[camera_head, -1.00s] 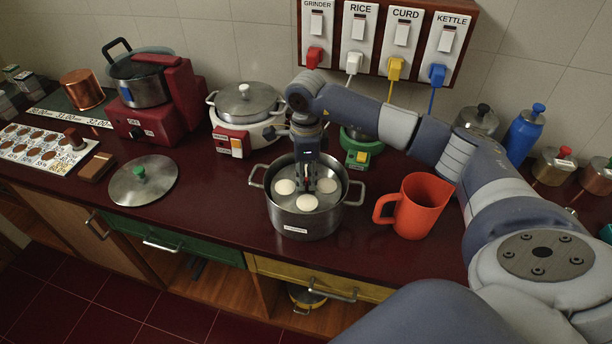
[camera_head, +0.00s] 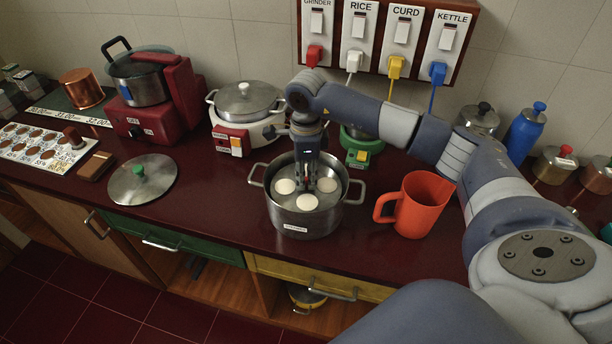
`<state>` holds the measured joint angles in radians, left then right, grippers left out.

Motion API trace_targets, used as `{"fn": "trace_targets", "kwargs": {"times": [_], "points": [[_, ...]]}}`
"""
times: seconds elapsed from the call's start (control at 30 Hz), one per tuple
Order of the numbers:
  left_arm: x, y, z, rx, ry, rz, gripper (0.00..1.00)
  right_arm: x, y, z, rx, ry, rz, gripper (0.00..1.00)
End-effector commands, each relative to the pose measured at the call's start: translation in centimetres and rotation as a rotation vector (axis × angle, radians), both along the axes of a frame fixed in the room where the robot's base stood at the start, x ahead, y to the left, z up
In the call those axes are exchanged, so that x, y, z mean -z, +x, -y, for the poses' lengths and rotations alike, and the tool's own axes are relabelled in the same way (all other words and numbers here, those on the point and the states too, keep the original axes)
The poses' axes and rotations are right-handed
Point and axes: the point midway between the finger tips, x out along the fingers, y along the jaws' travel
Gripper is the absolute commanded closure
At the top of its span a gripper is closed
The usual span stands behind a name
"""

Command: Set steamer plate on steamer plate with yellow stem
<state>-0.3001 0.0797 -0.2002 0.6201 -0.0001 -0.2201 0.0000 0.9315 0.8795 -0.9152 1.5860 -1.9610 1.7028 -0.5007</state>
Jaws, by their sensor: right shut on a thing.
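A steamer plate (camera_head: 322,200) with white rounds on it sits inside a steel two-handled pot (camera_head: 305,222) on the dark red counter. My right gripper (camera_head: 307,184) reaches straight down into the pot and is shut at the middle of the plate, on what seems to be its stem. A small red bit shows between the fingertips. The gripper hides most of the stem. I cannot see a second plate or a yellow stem beneath; the upper plate and pot wall cover that space. My left gripper is not in view.
An orange-red jug (camera_head: 420,205) stands close to the pot's right. A lid with a green knob (camera_head: 142,182) lies to the left. A rice cooker (camera_head: 245,112) and a green appliance (camera_head: 360,150) stand behind. Bare counter lies between lid and pot.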

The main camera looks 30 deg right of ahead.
Motion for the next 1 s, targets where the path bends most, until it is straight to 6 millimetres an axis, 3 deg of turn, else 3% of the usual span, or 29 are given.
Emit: {"fn": "trace_targets", "kwargs": {"times": [1.0], "points": [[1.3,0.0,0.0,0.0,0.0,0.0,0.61,1.4,0.1,0.0,0.0,0.0,0.001,1.0]]}}
